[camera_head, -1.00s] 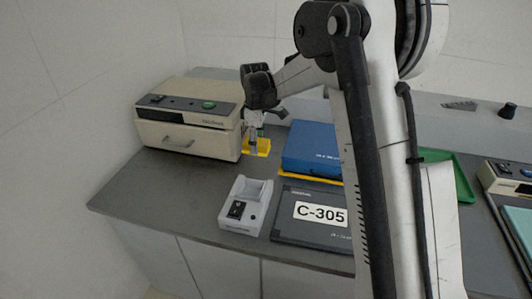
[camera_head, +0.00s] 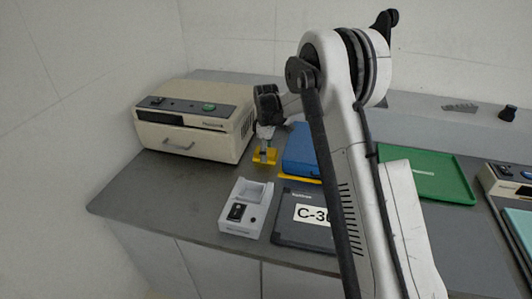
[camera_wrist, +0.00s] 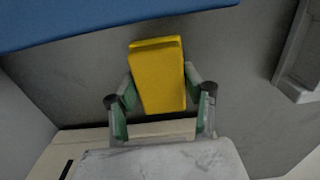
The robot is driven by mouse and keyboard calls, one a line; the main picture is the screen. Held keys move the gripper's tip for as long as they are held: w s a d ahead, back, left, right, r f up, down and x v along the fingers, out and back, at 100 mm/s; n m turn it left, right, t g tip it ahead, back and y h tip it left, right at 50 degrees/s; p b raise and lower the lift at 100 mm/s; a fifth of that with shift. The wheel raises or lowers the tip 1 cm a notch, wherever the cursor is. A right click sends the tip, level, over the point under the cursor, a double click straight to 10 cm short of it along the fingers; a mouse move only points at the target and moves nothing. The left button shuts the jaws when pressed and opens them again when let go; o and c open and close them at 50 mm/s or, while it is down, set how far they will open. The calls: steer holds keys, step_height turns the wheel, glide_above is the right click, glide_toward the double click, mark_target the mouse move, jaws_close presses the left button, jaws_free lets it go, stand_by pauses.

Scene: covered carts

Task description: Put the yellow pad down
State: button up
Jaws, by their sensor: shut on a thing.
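The yellow pad (camera_head: 265,156) is in my gripper (camera_head: 266,148) between the beige box and the blue case. In the wrist view the pad (camera_wrist: 158,75) sits between the green-lined fingers of my gripper (camera_wrist: 160,92), which are shut on its sides. The pad is over the grey counter; I cannot tell whether its underside touches it.
The beige box (camera_head: 180,128) stands left of the pad and the blue case (camera_head: 299,155) to its right. A white-grey holder (camera_head: 248,210) and a dark case labelled C-30 (camera_head: 290,228) lie in front. A green tray (camera_head: 430,175) is at the right. The counter's front left is bare.

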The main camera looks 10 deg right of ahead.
steer(key=shift+f, duration=0.2)
steer(key=o, duration=1.1)
steer(key=shift+r, duration=0.1)
